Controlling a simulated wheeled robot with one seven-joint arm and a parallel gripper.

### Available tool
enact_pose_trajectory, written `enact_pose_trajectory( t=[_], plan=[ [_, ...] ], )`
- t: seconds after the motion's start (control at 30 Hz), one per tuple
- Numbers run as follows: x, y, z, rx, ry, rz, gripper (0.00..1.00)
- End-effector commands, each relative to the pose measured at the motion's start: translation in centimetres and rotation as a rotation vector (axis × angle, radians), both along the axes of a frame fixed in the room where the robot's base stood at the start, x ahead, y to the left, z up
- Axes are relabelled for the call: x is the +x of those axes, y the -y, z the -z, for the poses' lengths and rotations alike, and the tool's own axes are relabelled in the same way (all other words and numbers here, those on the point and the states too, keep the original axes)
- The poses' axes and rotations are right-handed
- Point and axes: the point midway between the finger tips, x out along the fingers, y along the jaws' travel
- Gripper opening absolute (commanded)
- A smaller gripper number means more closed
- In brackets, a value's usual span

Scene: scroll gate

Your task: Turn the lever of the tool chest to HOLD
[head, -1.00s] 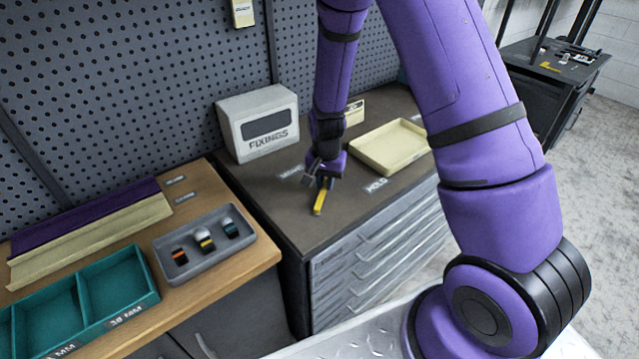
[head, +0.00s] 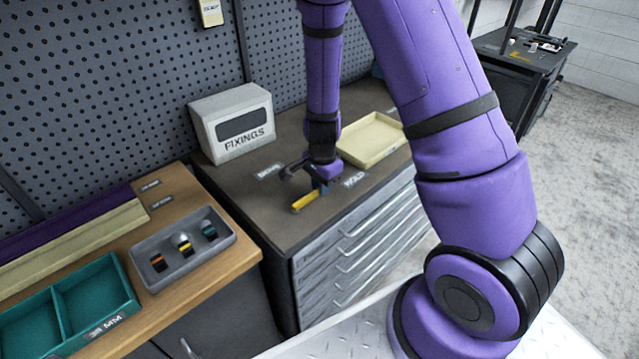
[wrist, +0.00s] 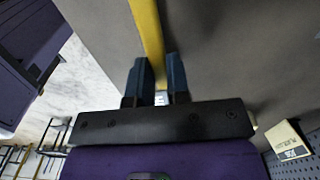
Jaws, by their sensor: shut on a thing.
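The tool chest (head: 345,255) is grey with a dark top and several drawers. Its yellow lever (head: 309,200) lies over the top, its free end pointing to the lower left in the head view. A HOLD label (head: 355,179) is to the right of my gripper; another label (head: 269,172), too blurred to read surely, is to the left. My gripper (head: 321,187) is low over the chest top, shut on the lever. In the wrist view the yellow lever (wrist: 147,30) runs between the blue fingertips (wrist: 158,75). The lever's pivot is hidden.
A FIXINGS box (head: 232,125) stands at the chest's back left. A cream tray (head: 372,140) lies behind the HOLD label. On the wooden bench at left are a grey tray (head: 186,277) with several small banded items and a teal divided bin (head: 95,300).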

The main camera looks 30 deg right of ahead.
Motion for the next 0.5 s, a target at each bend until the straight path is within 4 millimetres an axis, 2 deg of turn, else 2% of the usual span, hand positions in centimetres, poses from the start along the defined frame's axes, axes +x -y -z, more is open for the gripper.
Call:
enact_pose_trajectory(
  t=[0.47,0.5],
  plan=[
    [-0.16,0.02,-0.01,0.001,-0.001,0.017,0.0],
    [-0.16,0.02,-0.01,0.001,-0.001,0.018,0.24]
  ],
)
